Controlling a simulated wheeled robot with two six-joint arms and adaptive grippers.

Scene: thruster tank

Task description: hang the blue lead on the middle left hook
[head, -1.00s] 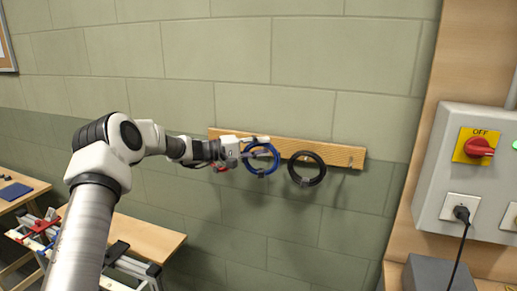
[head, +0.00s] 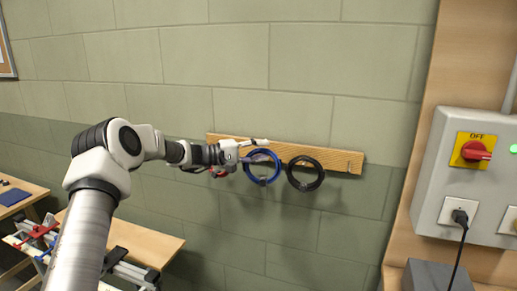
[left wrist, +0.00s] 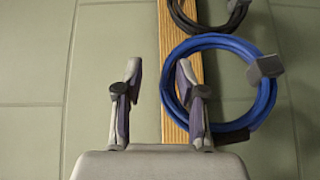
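The blue lead (head: 276,172) is a coiled ring with a dark clip at its lower side, hanging in front of the wooden rail (head: 335,160) on the wall. My left gripper (head: 268,150) is at the ring's left side. In the left wrist view its fingers (left wrist: 158,85) are spread with a gap between them. One finger overlaps the left edge of the blue lead (left wrist: 262,100) in that view; I cannot tell whether they touch. The hook behind the blue lead is hidden. My right gripper is not in view.
A black coiled lead (head: 305,189) hangs just right of the blue one, close beside it. The rail's right end is bare. A grey switch box (head: 440,150) with a red knob is at the right. A wooden bench (head: 145,240) stands low at the left.

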